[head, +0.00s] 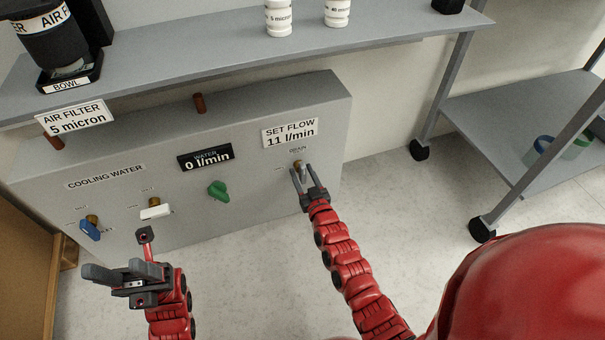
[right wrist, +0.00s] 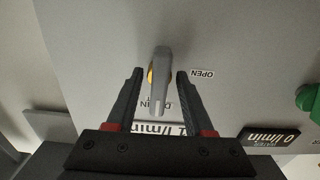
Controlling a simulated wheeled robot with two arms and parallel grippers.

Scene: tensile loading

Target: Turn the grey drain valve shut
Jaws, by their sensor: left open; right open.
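The grey drain valve (right wrist: 161,64) is on the front of the grey panel at its right end, below the SET FLOW sign. In the right wrist view its grey lever lies lengthwise between my fingers, partly covering the DRAIN label, with a bit of brass at its left side. The OPEN label (right wrist: 202,73) is to its right. In the head view the valve (head: 299,164) is mostly hidden by my right gripper (head: 303,173). This gripper is open, with a finger on each side of the lever and visible gaps. My left gripper (head: 113,274) is open and empty, in front of the panel's lower left.
The panel also carries a blue valve (head: 90,230), a white valve (head: 155,210) and a green valve (head: 218,190). The water display (head: 206,156) reads 0 l/min. A shelf (head: 250,51) overhangs the panel. A wheeled rack (head: 500,125) stands at right.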

